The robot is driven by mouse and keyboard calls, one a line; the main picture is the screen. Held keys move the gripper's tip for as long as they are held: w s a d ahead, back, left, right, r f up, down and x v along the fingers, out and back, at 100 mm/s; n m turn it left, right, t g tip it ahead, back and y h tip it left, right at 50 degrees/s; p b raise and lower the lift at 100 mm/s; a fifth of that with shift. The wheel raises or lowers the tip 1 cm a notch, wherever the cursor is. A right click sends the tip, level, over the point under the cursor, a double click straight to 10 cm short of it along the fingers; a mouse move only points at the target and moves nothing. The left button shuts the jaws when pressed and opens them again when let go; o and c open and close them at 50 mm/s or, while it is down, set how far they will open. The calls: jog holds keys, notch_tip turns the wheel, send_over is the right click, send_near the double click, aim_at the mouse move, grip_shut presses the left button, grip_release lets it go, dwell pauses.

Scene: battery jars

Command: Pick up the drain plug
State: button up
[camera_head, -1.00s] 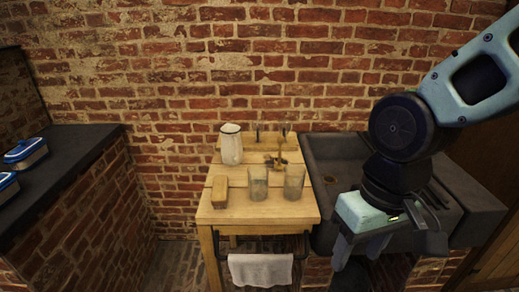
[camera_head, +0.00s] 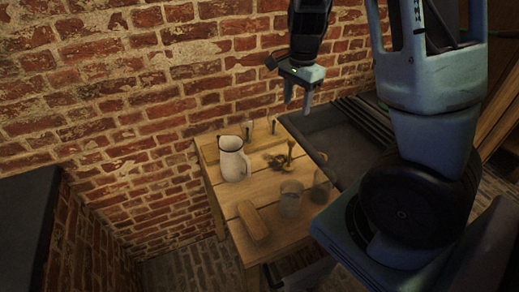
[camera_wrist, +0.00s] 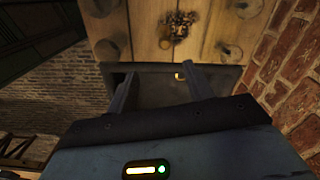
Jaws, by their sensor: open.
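My gripper (camera_head: 298,98) is open and empty, high above the back of the dark sink (camera_head: 350,155), fingers pointing down. In the wrist view its two fingers (camera_wrist: 157,80) stand apart over the sink (camera_wrist: 160,92). A small dark piece, perhaps the drain plug (camera_head: 322,158), sits on the sink edge beside the table. In the wrist view a small yellowish piece (camera_wrist: 180,76) shows at that edge, between the fingers and well below them; I cannot tell whether it is the same thing. My arm hides part of the sink in the head view.
The wooden table (camera_head: 225,190) beside the sink holds a white jug (camera_head: 233,160), a brownish block (camera_head: 253,222), two glass jars (camera_head: 290,199) and a tangled brown cluster (camera_head: 276,161). Upright posts (camera_head: 273,127) stand at its back. A brick wall (camera_head: 120,110) stands behind.

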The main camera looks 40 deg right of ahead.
aim_at(292, 139)
jog(key=f, duration=1.2)
jog(key=shift+w+d, duration=0.15)
jog(key=shift+w, duration=0.05)
jog(key=shift+w+d+f+p, duration=0.15)
jog(key=shift+f+p, duration=0.15)
jog(key=shift+f, duration=1.05)
jog(key=shift+w+d+f+p, duration=0.1)
jog(key=shift+f+p, duration=0.15)
jog(key=shift+f, duration=1.05)
jog(key=shift+a, duration=0.1)
jog(key=shift+c, duration=0.3)
grip_shut()
